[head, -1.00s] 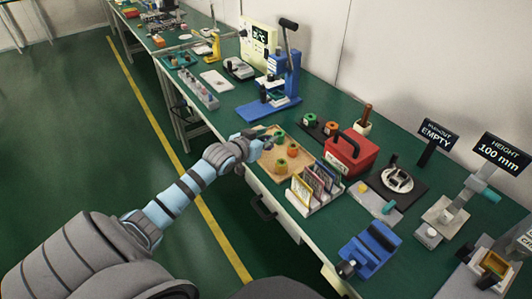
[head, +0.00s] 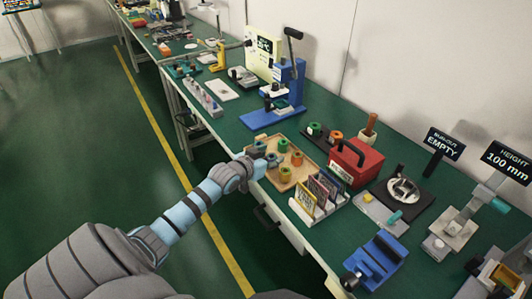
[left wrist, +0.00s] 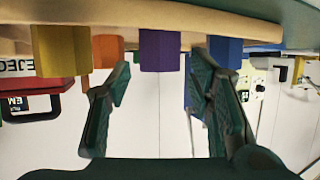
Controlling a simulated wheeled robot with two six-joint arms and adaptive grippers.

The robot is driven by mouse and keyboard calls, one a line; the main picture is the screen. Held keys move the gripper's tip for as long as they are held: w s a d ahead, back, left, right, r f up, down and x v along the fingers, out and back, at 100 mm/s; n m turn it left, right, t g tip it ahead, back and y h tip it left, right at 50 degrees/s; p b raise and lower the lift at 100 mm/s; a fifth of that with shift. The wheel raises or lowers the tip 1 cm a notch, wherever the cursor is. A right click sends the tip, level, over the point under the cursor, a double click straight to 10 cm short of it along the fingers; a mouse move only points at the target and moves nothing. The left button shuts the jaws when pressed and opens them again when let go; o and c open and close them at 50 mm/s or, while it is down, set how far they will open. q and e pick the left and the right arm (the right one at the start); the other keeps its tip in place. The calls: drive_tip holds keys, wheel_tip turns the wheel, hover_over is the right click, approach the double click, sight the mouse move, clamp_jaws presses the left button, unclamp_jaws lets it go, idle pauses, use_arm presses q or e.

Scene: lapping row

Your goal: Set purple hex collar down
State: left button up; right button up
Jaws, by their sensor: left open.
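The purple hex collar (left wrist: 160,48) stands on the wooden tray (left wrist: 285,30), which shows upside down along the top of the left wrist view. My left gripper (left wrist: 160,72) is open, its two fingers apart on either side of the purple collar, with gaps visible between. In the head view my left gripper (head: 264,161) is at the left edge of the tray (head: 303,173). I cannot make out the purple collar there; the gripper seems to hide it. My right gripper is not in view.
Green (head: 283,145), orange (head: 297,158) and yellow (head: 286,174) collars stand on the tray. A blue collar (left wrist: 226,50) is close beside one finger. A card rack (head: 318,197) and a red box (head: 356,163) stand right of the tray; a blue press (head: 287,88) stands behind.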

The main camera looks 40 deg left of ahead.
use_arm(q)
drive_tip(key=p+v, duration=0.7)
drive_tip(key=v, duration=0.5)
drive_tip(key=s+a+f+g+y, duration=0.1)
drive_tip(key=s+f+g, duration=0.1)
drive_tip(key=s+f, duration=0.5)
drive_tip(key=s+f+g, duration=0.2)
drive_tip(key=s+f, duration=0.1)
drive_tip(key=f, duration=0.7)
drive_tip(key=s+a+f+g+y, duration=0.1)
drive_tip(key=s+f+g, duration=0.1)
drive_tip(key=s+f, duration=0.5)
drive_tip(key=s+d+f+g+h, duration=0.1)
drive_tip(key=s+d+f+g, duration=0.2)
drive_tip(key=s+d+f, duration=0.5)
drive_tip(key=s+d+f+m+g+h, duration=0.1)
drive_tip(key=s+d+f+g, duration=0.2)
drive_tip(key=s+d+f, duration=0.4)
drive_tip(key=s, duration=0.5)
drive_tip(key=shift+s+d+f+m+h, duration=0.3)
drive_tip(key=shift+s+d+f, duration=0.05)
drive_tip(key=shift+s+d, duration=0.05)
